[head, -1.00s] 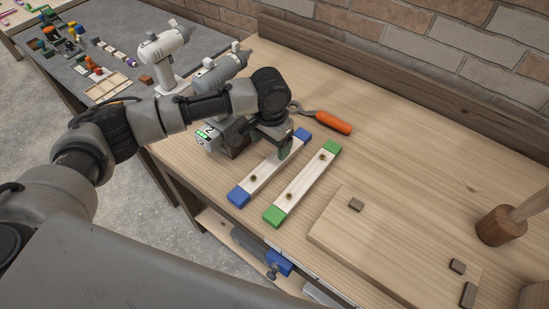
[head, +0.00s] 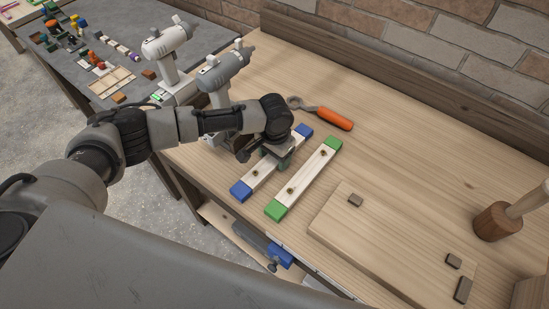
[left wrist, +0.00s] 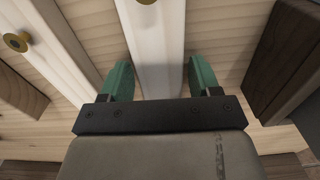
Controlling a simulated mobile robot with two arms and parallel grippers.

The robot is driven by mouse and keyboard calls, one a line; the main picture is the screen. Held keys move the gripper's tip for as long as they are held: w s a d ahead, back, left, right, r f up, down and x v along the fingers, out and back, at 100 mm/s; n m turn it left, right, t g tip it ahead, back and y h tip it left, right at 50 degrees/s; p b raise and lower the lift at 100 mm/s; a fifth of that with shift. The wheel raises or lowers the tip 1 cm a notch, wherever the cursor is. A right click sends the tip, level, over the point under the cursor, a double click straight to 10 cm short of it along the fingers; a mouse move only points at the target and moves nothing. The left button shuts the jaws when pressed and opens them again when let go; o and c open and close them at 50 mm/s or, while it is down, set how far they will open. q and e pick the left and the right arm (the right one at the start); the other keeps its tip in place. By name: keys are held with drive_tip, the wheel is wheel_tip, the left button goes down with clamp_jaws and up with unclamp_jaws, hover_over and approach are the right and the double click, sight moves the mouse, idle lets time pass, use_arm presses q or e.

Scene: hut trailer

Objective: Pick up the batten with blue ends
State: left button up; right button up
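The batten with blue ends (head: 259,176) lies on the wooden bench, pale in the middle with a brass-coloured fastener. My left gripper (head: 283,160) is down over its far half, hiding part of it. In the left wrist view, the batten (left wrist: 158,50) runs between the two green fingers of my left gripper (left wrist: 160,76), with a narrow gap visible on each side. The gripper is open around it. My right gripper is not in view.
A batten with green ends (head: 303,181) lies close beside it, to the right. An orange-handled tool (head: 331,119) lies behind. Grey drills (head: 222,72) stand to the left. A wooden board (head: 385,245) and a mallet (head: 494,223) are to the right.

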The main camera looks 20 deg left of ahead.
use_arm(q)
drive_tip(key=c, duration=0.7)
drive_tip(key=shift+r, duration=0.2)
